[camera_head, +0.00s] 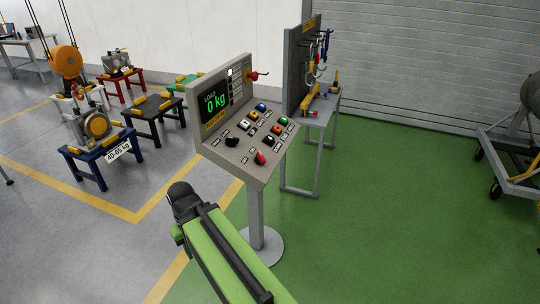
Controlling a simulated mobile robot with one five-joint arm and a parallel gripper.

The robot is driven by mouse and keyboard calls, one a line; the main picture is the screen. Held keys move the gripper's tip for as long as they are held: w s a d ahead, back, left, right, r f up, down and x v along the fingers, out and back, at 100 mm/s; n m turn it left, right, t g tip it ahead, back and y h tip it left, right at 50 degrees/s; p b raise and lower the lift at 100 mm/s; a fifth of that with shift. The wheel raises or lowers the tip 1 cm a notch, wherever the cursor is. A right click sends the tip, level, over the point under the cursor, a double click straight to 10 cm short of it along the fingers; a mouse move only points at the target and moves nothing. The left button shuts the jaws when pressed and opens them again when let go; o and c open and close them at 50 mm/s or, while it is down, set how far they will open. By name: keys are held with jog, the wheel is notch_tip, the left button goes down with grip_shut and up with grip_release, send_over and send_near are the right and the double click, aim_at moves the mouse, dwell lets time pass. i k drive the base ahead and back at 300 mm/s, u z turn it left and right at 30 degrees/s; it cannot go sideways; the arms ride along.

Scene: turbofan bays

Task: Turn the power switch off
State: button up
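A grey control console (222,154) stands on a single post in the middle of the head view. The sloped panel carries several coloured buttons, black knobs such as the left one (232,142), and a red-topped knob (260,158) near the front edge. A red and yellow handle (258,75) sticks out at the screen's right side. The labels are too small to read, so I cannot tell which control is the power switch. My gripper (181,190), dark at the end of my green arm, is left of and apart from the console; its fingers are unclear.
A tool board (293,70) on a grey stand is behind the console at right. Small coloured tables with machine parts, including a blue one (92,154), stand at left. A wheeled frame (512,160) is at far right. Green floor right of the console is clear.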

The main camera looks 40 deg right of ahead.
aim_at(259, 160)
jog(key=u, duration=0.05)
jog(key=i, duration=1)
jog(key=z, duration=0.05)
